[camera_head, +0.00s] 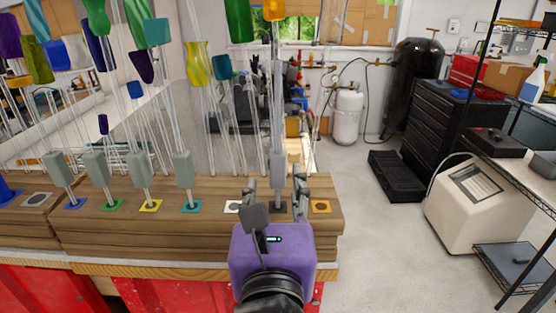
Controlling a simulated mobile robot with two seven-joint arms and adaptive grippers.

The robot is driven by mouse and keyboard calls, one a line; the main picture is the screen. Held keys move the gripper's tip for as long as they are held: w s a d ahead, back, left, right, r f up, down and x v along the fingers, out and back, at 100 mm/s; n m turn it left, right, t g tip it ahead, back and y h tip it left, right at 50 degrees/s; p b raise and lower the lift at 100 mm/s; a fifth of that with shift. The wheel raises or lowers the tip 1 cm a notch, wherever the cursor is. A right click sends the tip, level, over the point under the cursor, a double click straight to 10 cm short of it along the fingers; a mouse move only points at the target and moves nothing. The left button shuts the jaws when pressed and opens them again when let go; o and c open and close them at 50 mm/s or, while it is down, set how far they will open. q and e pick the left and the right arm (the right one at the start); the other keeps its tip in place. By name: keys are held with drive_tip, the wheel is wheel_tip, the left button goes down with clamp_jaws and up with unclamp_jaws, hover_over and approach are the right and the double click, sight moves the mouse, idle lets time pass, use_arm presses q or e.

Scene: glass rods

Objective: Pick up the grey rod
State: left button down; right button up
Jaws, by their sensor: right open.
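An upright glass rod with a grey block (278,166) around its lower part stands over a dark square on the wooden block. Its clear shaft rises to the top of the picture, where an orange piece shows. My right gripper (275,191), with a purple body, reaches in from below. Its fingers are open, one on each side of the rod's lower end. A gap shows on both sides, though contact is hard to judge. The gripper hides part of the rod's base. My left gripper is not in view.
Several other rods with grey-green blocks (184,169) stand to the left, over coloured squares. A white square (233,207) and an orange square (321,206) flank the gripper. The wooden block (130,229) lies on a bench. Coloured glass pieces hang above.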

sight(278, 171)
drive_tip(key=shift+w+d+f+b, duration=0.15)
drive_tip(key=shift+w+b, duration=0.65)
drive_tip(key=shift+w, duration=0.55)
drive_tip(key=w, duration=0.3)
drive_tip(key=shift+w+d+r, duration=0.15)
drive_tip(key=shift+w+r, duration=0.05)
drive_tip(key=shift+r, duration=0.2)
drive_tip(key=shift+w+f, duration=0.1)
drive_tip(key=shift+w, duration=0.4)
drive_tip(key=shift+s, duration=0.1)
clamp_jaws()
